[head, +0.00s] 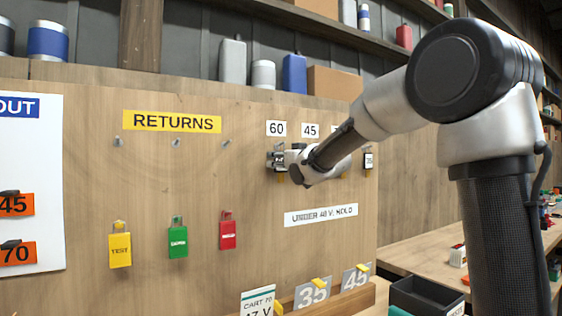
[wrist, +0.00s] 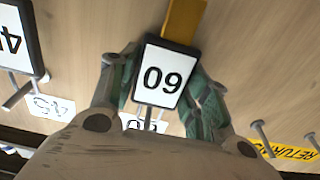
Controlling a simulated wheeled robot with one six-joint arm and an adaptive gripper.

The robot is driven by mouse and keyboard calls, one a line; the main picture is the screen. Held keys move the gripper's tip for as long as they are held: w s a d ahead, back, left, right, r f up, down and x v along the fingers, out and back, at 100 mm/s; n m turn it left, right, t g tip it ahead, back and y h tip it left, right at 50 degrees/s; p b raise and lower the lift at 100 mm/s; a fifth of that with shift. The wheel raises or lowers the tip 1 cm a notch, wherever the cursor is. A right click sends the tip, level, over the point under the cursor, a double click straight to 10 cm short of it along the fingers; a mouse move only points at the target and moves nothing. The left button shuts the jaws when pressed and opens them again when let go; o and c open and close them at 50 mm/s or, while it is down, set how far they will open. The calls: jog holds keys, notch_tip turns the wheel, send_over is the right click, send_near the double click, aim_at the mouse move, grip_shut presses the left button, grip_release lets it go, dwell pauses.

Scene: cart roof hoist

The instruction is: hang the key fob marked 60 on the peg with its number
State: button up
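The key fob marked 60 (wrist: 160,75) is a white plate in a dark frame with a yellow tab, upside down in the wrist view. My gripper (wrist: 163,85) has its two green-padded fingers against the fob's sides. In the head view my gripper (head: 279,160) is at the board just below the white 60 label (head: 276,128). A metal peg (wrist: 150,118) shows at the fob's top edge, with a label partly hidden behind it. I cannot tell whether the fob's hole is around the peg.
A 45 label (head: 310,130) is right of the 60 label; a neighbouring fob (wrist: 17,40) hangs close to my gripper. Another fob (head: 368,160) hangs farther right. Three empty pegs are under the RETURNS sign (head: 172,121), with yellow, green and red tags (head: 227,234) below.

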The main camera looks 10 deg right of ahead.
jog(key=shift+o, duration=1.3)
jog(key=shift+s, duration=0.1)
jog(key=v, duration=1.2)
jog(key=s+d+f+m+g+h, duration=0.1)
jog(key=s+d+f+g+h, duration=0.3)
jog(key=f, duration=0.5)
jog(key=s+d+f+m+g+h, duration=0.1)
jog(key=s+d+f+g, duration=0.35)
jog(key=f, duration=0.45)
jog(key=s+d+f+g, duration=0.1)
jog(key=s+f+g, duration=0.1)
jog(key=s, duration=1.1)
jog(key=s+d+f+m+g, duration=0.1)
jog(key=s+f, duration=0.4)
jog(key=s, duration=0.7)
jog(key=shift+s+d+f+m+g+h, duration=0.3)
jog(key=shift+s+d+g, duration=0.1)
jog(key=shift+d+g, duration=0.3)
